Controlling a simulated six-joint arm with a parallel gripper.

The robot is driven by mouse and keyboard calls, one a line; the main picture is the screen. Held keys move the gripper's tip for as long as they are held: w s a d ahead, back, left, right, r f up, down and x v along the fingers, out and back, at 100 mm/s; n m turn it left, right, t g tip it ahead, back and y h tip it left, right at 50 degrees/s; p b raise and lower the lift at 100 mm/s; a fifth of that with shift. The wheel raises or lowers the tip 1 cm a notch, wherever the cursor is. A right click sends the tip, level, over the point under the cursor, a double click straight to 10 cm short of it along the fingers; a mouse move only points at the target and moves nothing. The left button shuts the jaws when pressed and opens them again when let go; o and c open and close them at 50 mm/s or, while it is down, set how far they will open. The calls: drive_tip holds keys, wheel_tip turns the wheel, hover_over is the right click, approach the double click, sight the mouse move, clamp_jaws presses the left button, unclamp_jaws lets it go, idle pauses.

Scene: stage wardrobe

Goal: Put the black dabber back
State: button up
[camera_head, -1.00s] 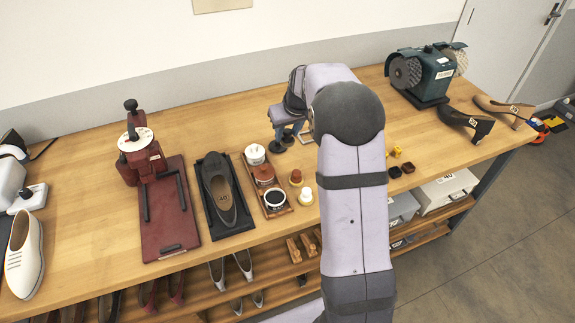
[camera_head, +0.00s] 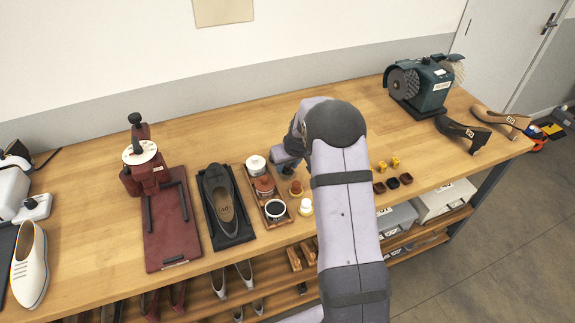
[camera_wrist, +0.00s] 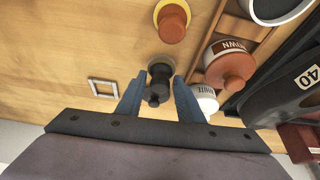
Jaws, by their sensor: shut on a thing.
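My gripper (camera_wrist: 160,80) is shut on the black dabber (camera_wrist: 158,88), which sits between the two blue fingers in the wrist view. A pale round shape shows just behind the dabber; I cannot tell whether the dabber touches it. The brown dabber (camera_head: 296,188) stands beside the wooden tray (camera_head: 286,220), with the white dabber (camera_head: 305,207) nearer the front edge. The brown dabber also shows in the wrist view (camera_wrist: 172,22), in line with the held one.
The tray holds a white-lidded pot (camera_head: 256,164), a brown-lidded pot (camera_head: 264,185) and an open black pot (camera_head: 275,209). A shoe (camera_head: 224,203) on a dark stand is left of it. A small square frame (camera_wrist: 102,88) lies on the table. Small dark cups (camera_head: 392,183) lie to the right.

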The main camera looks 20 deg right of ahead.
drive_tip(key=shift+f, duration=0.4)
drive_tip(key=shift+f, duration=0.2)
drive_tip(key=o, duration=1.1)
drive_tip(key=shift+r, duration=0.3)
drive_tip(key=b+v, duration=0.4)
drive_tip(key=v, duration=0.8)
drive_tip(key=shift+f, duration=0.1)
